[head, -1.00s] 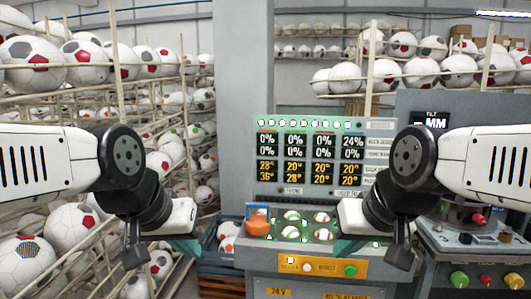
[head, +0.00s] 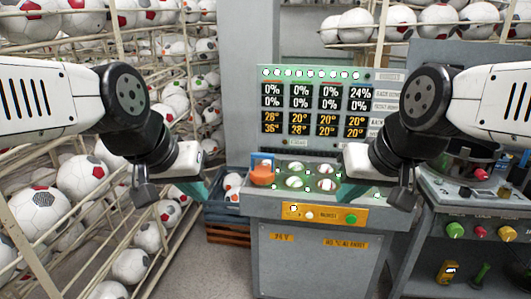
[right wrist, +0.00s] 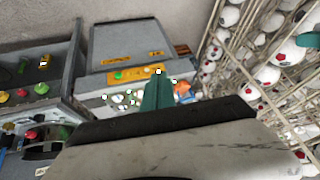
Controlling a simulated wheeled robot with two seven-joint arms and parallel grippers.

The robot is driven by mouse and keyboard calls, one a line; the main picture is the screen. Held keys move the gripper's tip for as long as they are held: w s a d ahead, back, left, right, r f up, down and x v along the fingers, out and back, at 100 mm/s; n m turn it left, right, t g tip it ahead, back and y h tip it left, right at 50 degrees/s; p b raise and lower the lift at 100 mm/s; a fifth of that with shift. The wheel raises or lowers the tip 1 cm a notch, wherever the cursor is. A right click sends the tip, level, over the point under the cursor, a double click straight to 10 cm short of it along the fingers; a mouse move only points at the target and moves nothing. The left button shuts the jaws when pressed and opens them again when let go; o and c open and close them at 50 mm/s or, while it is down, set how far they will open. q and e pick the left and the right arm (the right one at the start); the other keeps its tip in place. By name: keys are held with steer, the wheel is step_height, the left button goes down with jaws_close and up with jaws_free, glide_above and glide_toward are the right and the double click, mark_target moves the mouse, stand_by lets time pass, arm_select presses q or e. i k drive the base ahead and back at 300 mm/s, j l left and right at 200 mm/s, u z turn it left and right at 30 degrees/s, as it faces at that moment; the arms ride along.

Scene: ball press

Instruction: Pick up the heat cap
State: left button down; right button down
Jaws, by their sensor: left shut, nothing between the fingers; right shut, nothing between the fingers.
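The heat cap appears to be the orange piece with a blue handle (head: 262,174), at the left end of the press top in the head view. It also shows in the right wrist view (right wrist: 183,90), just right of the fingers. My left gripper (head: 194,189) is shut and empty, left of the orange piece and apart from it. My right gripper (head: 347,189) is shut and empty, in front of the right part of the press top. Its teal fingers (right wrist: 157,95) hide part of the press in the right wrist view.
The press (head: 315,235) has several ball-like panels on top, a yellow button strip (head: 325,215) and a readout board (head: 315,105) behind. Ball racks (head: 75,190) stand at left, with a blue crate (head: 222,211) beside the press. A control desk (head: 470,215) stands at right.

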mark_target(261, 175)
steer(key=i+j+u, duration=0.15)
steer(key=i, duration=0.35)
steer(key=i+j+u, duration=0.1)
steer(key=i+j, duration=0.2)
steer(key=i, duration=0.2)
